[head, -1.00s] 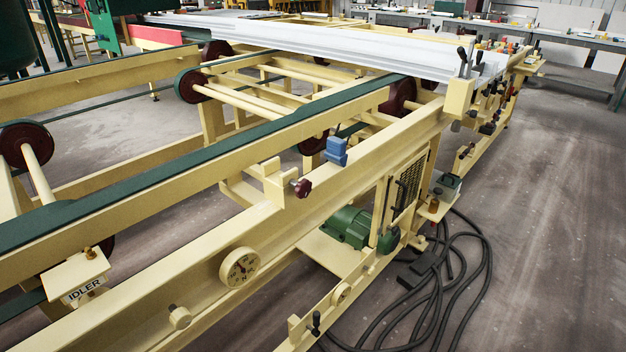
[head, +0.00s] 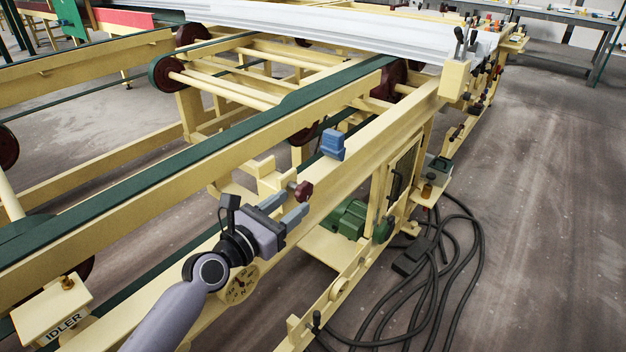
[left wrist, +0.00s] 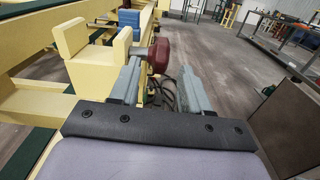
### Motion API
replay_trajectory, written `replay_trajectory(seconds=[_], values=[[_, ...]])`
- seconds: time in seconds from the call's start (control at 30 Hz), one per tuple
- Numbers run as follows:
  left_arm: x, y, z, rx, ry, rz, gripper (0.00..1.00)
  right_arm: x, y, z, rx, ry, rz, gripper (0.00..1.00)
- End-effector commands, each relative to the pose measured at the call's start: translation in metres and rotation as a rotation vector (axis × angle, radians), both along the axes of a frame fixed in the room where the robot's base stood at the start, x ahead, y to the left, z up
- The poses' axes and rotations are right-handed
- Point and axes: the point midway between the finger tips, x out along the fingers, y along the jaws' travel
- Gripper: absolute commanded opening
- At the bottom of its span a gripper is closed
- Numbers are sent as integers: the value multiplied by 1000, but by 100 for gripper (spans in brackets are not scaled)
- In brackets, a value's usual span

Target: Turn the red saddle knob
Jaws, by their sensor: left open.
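The red saddle knob (head: 301,190) is dark red and lobed, on the outer side of a cream saddle block (head: 270,178) on the machine's rail. It also shows in the left wrist view (left wrist: 158,56), just beyond the left fingertip. My left gripper (head: 285,206) is open and empty, its two fingers pointing at the knob from the near side. In the left wrist view the gripper's fingers (left wrist: 160,68) are apart, and the knob sits ahead of the left finger rather than centred between them. Whether a finger touches the knob I cannot tell. My right gripper is not in view.
A blue block (head: 332,145) stands on the rail beyond the knob. A dial (head: 240,287) is partly behind my left arm. A green motor (head: 350,218) sits below the rail, and black cables (head: 430,270) lie on the floor. The floor at right is open.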

Motion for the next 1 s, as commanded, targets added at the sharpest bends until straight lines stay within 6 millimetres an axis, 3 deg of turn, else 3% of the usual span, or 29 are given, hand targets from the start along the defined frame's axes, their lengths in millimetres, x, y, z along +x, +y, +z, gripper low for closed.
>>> replay_trajectory(seconds=[0.23, 0.7, 1.0], values=[[11, -8, 5, -52, 25, -6, 47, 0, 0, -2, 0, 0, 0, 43], [54, -39, 4, -47, 23, -6, 47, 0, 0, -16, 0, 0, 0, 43], [61, -44, 5, -47, 23, -5, 47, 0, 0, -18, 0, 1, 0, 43]])
